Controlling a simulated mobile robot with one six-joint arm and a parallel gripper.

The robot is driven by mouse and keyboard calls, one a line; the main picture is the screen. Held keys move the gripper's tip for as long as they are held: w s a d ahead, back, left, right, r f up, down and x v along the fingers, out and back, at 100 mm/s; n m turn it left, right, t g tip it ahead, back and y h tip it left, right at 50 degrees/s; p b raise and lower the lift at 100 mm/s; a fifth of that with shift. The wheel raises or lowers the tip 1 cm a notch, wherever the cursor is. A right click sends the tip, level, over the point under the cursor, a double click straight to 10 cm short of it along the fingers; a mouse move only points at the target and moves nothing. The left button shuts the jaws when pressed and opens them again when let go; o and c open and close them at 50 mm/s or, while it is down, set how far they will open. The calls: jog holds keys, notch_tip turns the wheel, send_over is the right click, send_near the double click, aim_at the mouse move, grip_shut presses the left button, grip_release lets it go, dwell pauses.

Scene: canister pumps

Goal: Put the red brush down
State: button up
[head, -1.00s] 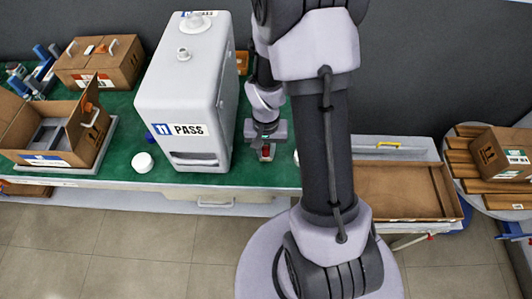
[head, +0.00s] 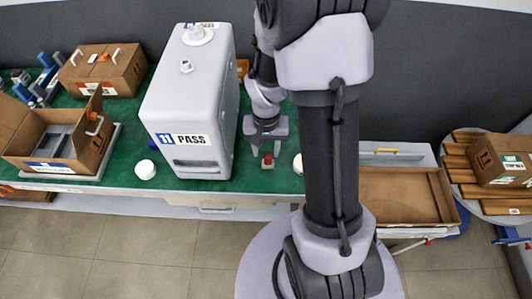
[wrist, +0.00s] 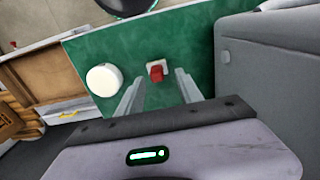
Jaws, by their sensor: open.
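The red brush (head: 268,161) is on the green bench top just in front of my gripper (head: 265,148), to the right of the large grey-white canister housing. In the wrist view the brush (wrist: 157,71) shows a red part with a pale edge, between and slightly beyond the two fingertips of my gripper (wrist: 157,84). The fingers are spread apart with visible gaps to the brush on both sides. The brush looks to be resting on the green surface, with nothing gripping it.
The grey-white PASS housing (head: 190,105) stands close to the left of my gripper. A white round cap (wrist: 104,79) sits beside the brush. An open carton (head: 60,140) is at the far left. A brown tray (head: 400,195) is at the right.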

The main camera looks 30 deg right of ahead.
jog(key=a+r+t+p, duration=0.2)
jog(key=a+r, duration=0.2)
jog(key=r, duration=1.2)
jog(key=s+a+r+n+t+y, duration=0.2)
jog(key=s+a+r+t, duration=0.1)
jog(key=s+a+r, duration=0.7)
notch_tip(320, 180, up, 2)
jog(key=shift+s+a+r+t, duration=0.1)
jog(key=shift+s+a+t, duration=0.15)
jog(key=shift+s+t, duration=0.25)
